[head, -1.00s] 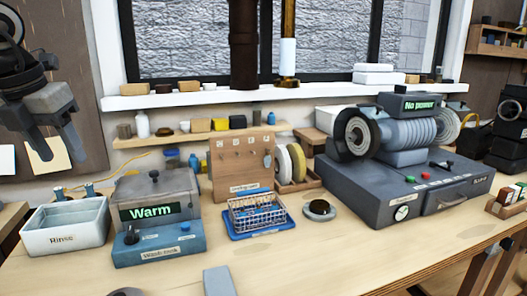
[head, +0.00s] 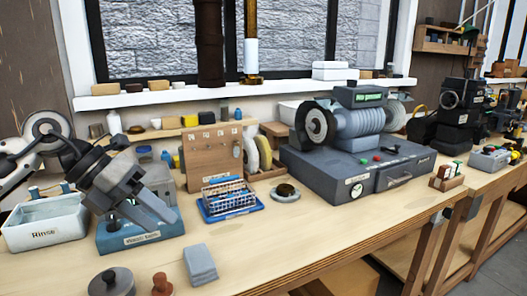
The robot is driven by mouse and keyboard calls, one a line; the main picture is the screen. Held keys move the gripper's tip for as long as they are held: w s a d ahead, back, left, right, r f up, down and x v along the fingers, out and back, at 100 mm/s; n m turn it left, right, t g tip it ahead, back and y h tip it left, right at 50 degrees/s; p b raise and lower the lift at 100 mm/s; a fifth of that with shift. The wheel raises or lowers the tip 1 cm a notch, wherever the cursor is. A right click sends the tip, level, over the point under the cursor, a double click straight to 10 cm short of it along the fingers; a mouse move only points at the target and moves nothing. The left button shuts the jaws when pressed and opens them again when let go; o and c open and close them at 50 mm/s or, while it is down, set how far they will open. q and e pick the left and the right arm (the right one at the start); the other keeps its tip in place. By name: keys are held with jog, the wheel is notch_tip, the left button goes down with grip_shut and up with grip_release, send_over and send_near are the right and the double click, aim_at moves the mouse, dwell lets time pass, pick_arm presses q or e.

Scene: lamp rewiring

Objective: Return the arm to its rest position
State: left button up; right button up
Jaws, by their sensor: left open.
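My left arm comes in from the left. Its dark grey gripper (head: 150,217) points down and to the right, with its two fingers apart and nothing between them. It shows in front of the blue wash tank (head: 150,240) and hides most of the tank's upper part and display. I cannot tell how far it is above the tank. My right gripper is out of view.
A white rinse tray (head: 45,226) is at left. A blue tray with a wire basket (head: 228,196) and a grey machine (head: 350,165) stand further right. A grey block (head: 200,264), a round dark weight (head: 111,282) and a brown knob-shaped piece (head: 162,284) lie near the front edge.

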pick_arm(q)
jog(key=s+d+f+n+t+h, duration=0.2)
jog(key=d+n+t+h, duration=0.1)
jog(key=d+n+h, duration=0.3)
jog(key=s+d+f+n+t+h, duration=0.1)
jog(key=d+f+n+t+h, duration=0.2)
jog(key=d+h, duration=0.5)
jog(key=s+a+f+n+t+y, duration=0.1)
jog(key=a+f+n+t+y, duration=0.25)
jog(key=f+n+y, duration=0.65)
jog(key=s+a+f+n+t+y, duration=0.25)
jog(key=f+n+t+y, duration=0.35)
jog(key=n, duration=0.6)
jog(key=s+a+f+n+g+y, duration=0.2)
jog(key=s+f+n+g, duration=0.4)
jog(key=s+f, duration=0.5)
notch_tip(320, 180, down, 4)
jog(key=shift+a+r+g+y, duration=0.15)
jog(key=shift+a+g+y, duration=0.25)
jog(key=shift+a+g, duration=0.05)
jog(key=shift+s, duration=0.1)
